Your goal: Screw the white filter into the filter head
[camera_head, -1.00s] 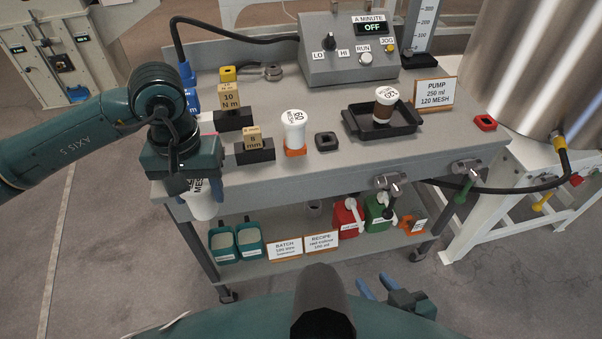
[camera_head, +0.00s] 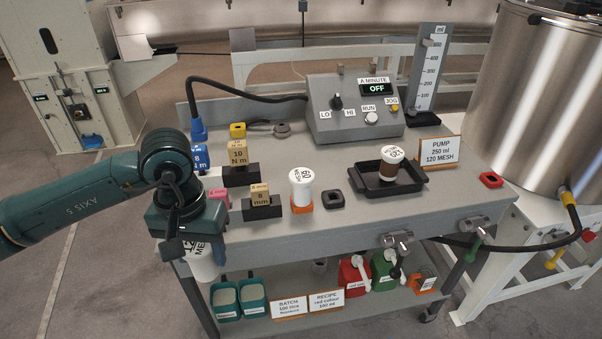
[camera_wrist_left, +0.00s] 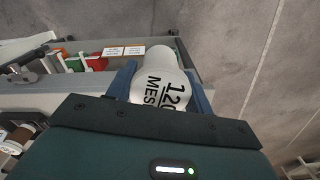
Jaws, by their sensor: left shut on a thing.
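My left gripper (camera_head: 190,228) is shut on a white filter marked "120 MESH" (camera_head: 202,258). It holds the filter beside the bench's left front corner. In the left wrist view the filter (camera_wrist_left: 155,72) sits between two blue fingers, its labelled end towards the camera. A second white filter, marked "60 MESH" (camera_head: 301,187), stands in an orange holder. A brown filter with a white cap (camera_head: 390,168) stands in a black tray (camera_head: 417,182). Two metal fittings (camera_head: 395,240) (camera_head: 474,227) are on the bench's front edge; I cannot tell which is the filter head. My right gripper is out of view.
The grey bench (camera_head: 345,225) carries a control box (camera_head: 352,112) reading OFF and several small labelled blocks. The lower shelf holds teal bins (camera_head: 253,297) and red and green jugs (camera_head: 384,268). A steel tank (camera_head: 532,100) stands at the right. A black hose (camera_head: 515,254) runs between bench and tank.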

